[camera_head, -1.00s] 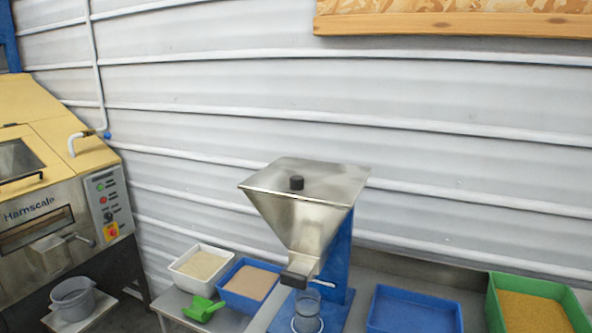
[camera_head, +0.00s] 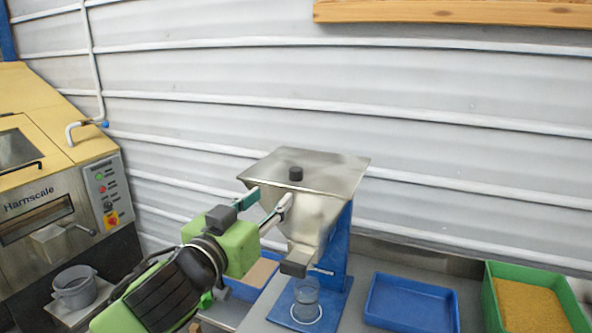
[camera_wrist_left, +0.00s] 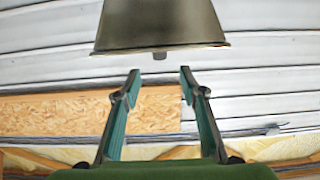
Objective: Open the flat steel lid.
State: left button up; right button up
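The flat steel lid (camera_head: 325,168) lies closed on top of the steel hopper (camera_head: 318,218), with a small black knob (camera_head: 296,173) on it. My left gripper (camera_head: 271,197) is in front of the hopper's left front side, a little below the lid's front edge in the head view. Its fingers are apart with nothing between them. In the left wrist view the hopper (camera_wrist_left: 160,22) appears upside down, with the knob (camera_wrist_left: 160,56) beyond the open fingertips of the gripper (camera_wrist_left: 160,82). I cannot tell how far the fingertips are from the hopper. My right gripper is not in view.
A clear cup (camera_head: 306,293) stands under the spout on the blue base. A blue tray (camera_head: 411,319) and a green bin (camera_head: 497,325) of yellow grain are at the right. A yellow machine (camera_head: 55,135) stands at left. The corrugated wall (camera_head: 450,130) is behind.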

aim_at(293, 171)
pick_arm(q)
jog(key=p+x, duration=0.2)
jog(key=x, duration=0.2)
jog(key=r+p+x, duration=0.1)
jog(key=x, duration=0.3)
jog(key=p+x, duration=0.2)
jog(key=x, duration=0.2)
jog(key=shift+w+r+p, duration=0.25)
jog(key=shift+w+p, duration=0.05)
jog(key=shift+w, duration=0.05)
jog(key=shift+w+d+f, duration=0.15)
jog(key=shift+w+d, duration=0.1)
jog(key=shift+w, duration=0.3)
grip_shut()
